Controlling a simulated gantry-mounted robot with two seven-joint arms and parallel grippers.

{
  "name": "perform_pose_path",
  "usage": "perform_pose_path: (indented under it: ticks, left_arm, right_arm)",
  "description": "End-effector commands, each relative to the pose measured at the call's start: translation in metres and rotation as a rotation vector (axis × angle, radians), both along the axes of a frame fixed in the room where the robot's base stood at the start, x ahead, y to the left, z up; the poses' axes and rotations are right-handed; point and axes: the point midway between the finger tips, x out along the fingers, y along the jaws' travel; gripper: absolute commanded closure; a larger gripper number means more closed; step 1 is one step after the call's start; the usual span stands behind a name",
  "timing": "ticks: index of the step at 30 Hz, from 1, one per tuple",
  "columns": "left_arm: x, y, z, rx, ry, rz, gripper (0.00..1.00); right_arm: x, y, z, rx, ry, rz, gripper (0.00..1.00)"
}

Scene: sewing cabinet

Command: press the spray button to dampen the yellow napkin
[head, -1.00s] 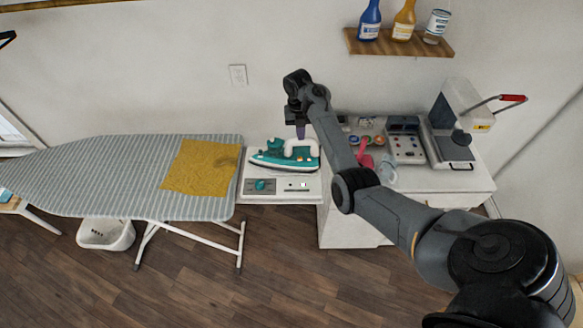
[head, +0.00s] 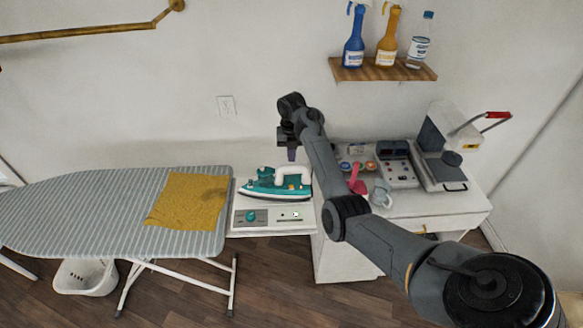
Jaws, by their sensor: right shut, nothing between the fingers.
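The yellow napkin (head: 185,205) lies flat on the grey striped ironing board (head: 95,215), with a slightly darker patch near its upper right part. A teal and white iron (head: 275,188) stands on the white stand to the right of the board, its tip pointing left. My right gripper (head: 291,155) is shut and empty, pointing down just above the iron, by its handle. A spray button on the iron is too small to make out, and I cannot tell whether the fingertips touch the iron. My left gripper is not in view.
The stand's front panel has a teal knob (head: 251,217). A white cabinet (head: 440,203) at right holds small jars, a grey control box (head: 398,165) and a machine with a red-handled lever (head: 497,115). A wall shelf (head: 385,70) carries blue and yellow spray bottles and a clear bottle.

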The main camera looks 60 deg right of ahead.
Motion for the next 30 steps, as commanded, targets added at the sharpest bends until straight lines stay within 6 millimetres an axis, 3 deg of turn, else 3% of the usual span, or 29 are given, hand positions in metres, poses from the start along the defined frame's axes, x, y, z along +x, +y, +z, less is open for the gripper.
perform_pose_path:
  ticks: [18, 24, 30]
  left_arm:
    - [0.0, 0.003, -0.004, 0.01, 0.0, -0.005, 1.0]
    - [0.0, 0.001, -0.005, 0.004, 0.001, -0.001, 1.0]
    - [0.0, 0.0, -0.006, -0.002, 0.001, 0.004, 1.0]
  right_arm:
    - [-0.001, 0.0, -0.101, 0.001, 0.003, -0.001, 1.0]
    - [-0.001, 0.0, -0.124, 0.0, 0.001, 0.0, 1.0]
    - [-0.001, 0.0, -0.133, 0.0, 0.0, 0.0, 1.0]
